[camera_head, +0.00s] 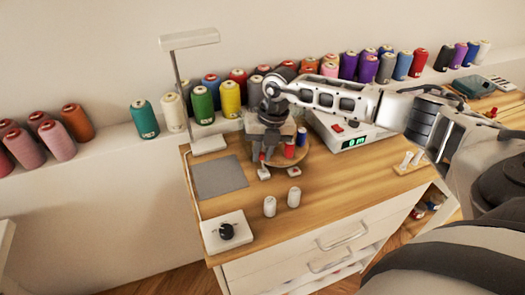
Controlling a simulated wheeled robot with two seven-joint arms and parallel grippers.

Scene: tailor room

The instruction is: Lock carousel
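A round wooden turntable (302,157), which looks like the carousel, sits on the wooden worktop. A red spool (289,149) and a blue spool (302,137) stand on it. Two small white pieces with red tops, a left one (264,174) and a right one (293,172), are at its front edge. My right gripper (266,158) points down over the left front of the turntable, just above the left white piece. Its body hides part of the turntable. I cannot tell whether its fingers are apart or touch anything. My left gripper is out of view.
A white device with a green display (354,142) stands right of the turntable. Thread cones line the back ledge.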

